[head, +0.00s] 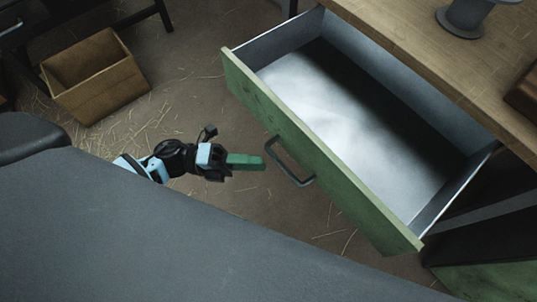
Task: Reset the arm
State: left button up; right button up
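My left arm comes in from the left, and my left gripper (258,162) points right, in front of the open drawer. Its green fingers show as one narrow shape, so I cannot tell whether they are open or shut. The fingertips are apart from the drawer's dark handle (290,165), with a small gap between them in the picture. The drawer's green front (325,180) stands pulled out from the workbench, and its pale inside looks empty. My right gripper is not in view.
A wooden workbench top (420,50) lies at the upper right, with a grey round-based object (465,18) on it. An open brown box (95,82) stands on the straw-strewn floor at the upper left. Bare floor lies between box and drawer.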

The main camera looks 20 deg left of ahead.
pick_arm(q)
jog(key=shift+v, duration=0.85)
